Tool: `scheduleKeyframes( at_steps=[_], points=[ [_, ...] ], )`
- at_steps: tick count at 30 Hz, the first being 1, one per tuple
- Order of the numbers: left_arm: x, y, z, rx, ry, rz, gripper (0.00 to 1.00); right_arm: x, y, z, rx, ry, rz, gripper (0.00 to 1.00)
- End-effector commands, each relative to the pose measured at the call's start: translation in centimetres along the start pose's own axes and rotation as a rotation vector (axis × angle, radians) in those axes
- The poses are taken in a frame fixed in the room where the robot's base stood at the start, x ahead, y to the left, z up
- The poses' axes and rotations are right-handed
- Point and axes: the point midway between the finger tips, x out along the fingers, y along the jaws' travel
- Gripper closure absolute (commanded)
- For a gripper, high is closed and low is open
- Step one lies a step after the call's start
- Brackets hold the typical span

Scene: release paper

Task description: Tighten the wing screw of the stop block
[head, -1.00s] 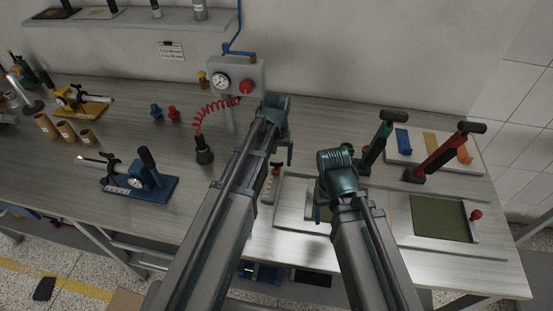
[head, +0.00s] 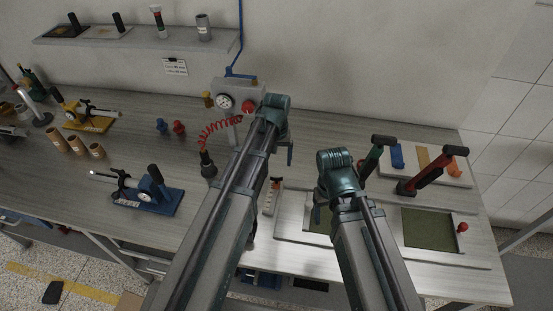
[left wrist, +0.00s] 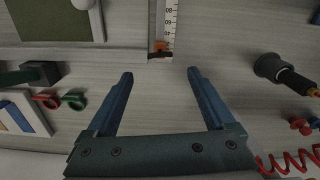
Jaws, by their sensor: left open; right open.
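The stop block (left wrist: 160,48) shows in the left wrist view as a small orange and dark piece at the end of a white ruler scale (left wrist: 170,20). The wing screw cannot be made out clearly. In the head view the orange block (head: 275,184) sits on the pale scale strip beside my left forearm. My left gripper (left wrist: 160,73) is open and empty, its fingertips on either side of and short of the block. In the head view only part of my left gripper (head: 289,153) shows. My right gripper (head: 316,212) is mostly hidden behind its wrist, over the board.
A board with a green mat (head: 428,229) lies at right, with green and red-handled tools (head: 433,172) behind it. A black nozzle (head: 208,165) on a red coiled hose and a blue-based tool (head: 150,195) stand left.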

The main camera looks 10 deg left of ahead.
Motion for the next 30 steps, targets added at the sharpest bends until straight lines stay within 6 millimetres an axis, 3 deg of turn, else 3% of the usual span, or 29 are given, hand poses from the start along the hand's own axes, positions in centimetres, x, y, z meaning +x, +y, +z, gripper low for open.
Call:
scheduleKeyframes(
  at_steps=[1, 9, 23, 26, 30],
  points=[
    [-1.6, 0.0, 0.0, 0.0, 0.0, 0.0, 0.12, -1.6, 0.2, 0.1, 0.0, 0.0, 0.0, 0.3],
    [-5.1, 0.0, 0.0, 0.0, 0.0, 0.0, 0.12, -5.1, 0.5, 0.3, 0.005, 0.0, -0.001, 0.3],
    [-5.4, 0.0, 0.1, 0.003, 0.0, 0.0, 0.12, -5.4, 0.5, 0.3, 0.008, 0.0, -0.002, 0.3],
    [-4.3, 0.8, 2.3, 0.048, -0.004, -0.009, 0.12, -4.2, 0.4, 0.2, 0.007, 0.0, -0.001, 0.3],
    [-1.3, 2.5, 8.9, 0.201, -0.014, -0.043, 0.12, -1.2, 0.1, 0.1, 0.005, 0.0, -0.001, 0.3]
  ],
)
